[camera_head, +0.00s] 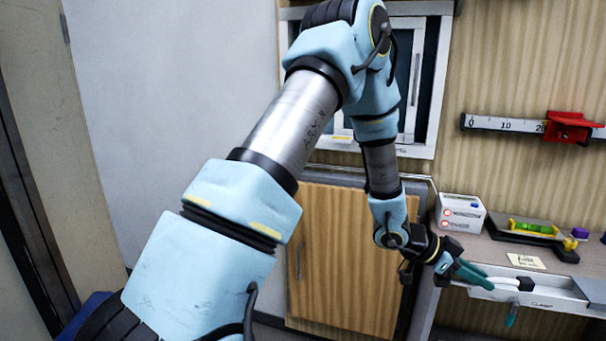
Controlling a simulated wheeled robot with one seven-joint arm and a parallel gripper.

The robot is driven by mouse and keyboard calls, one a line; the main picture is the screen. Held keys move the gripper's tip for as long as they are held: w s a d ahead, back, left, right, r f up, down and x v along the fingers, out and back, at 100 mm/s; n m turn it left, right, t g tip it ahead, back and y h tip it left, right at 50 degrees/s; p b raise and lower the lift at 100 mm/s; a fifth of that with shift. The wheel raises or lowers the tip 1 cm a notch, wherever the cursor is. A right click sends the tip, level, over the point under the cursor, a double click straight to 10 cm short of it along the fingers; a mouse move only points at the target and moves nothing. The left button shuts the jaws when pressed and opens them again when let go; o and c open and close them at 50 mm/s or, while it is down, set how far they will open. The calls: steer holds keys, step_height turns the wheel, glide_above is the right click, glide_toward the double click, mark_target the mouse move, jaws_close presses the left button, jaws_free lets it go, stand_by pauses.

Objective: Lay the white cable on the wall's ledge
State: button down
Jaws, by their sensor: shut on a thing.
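My gripper (478,279), with teal fingers, is at the right, at the left part of a pale ledge (568,302) on the wall side. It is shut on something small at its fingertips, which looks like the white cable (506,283). A short white length with a dark end shows just right of the fingertips, over or on the ledge. I cannot tell whether it touches the ledge. The fingers and their small size hide most of the grip.
Above the ledge, a grey shelf holds a white box with red marks (460,213), a yellow-green level (533,227) on a black tray and a note (525,261). A teal thing (512,315) hangs below the ledge. A wooden cabinet (343,258) stands left.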

steer(key=w+a+f+n+t+y, duration=0.3)
steer(key=w+a+n+t+y, duration=0.1)
steer(key=a, duration=1.2)
steer(key=w+a+f+n+t+y, duration=0.4)
steer(key=w+a+n, duration=0.5)
steer(key=a, duration=0.8)
steer(key=w+a+f+n+t+y, duration=0.4)
steer(key=w+a, duration=0.5)
steer(key=a, duration=0.7)
steer(key=n+t, duration=0.2)
steer(key=n, duration=0.1)
steer(key=shift+a+f+t, duration=0.15)
steer(key=shift+f+t, duration=0.1)
steer(key=shift+t, duration=0.05)
steer(key=shift+w+r, duration=0.1)
steer(key=shift+r, duration=0.15)
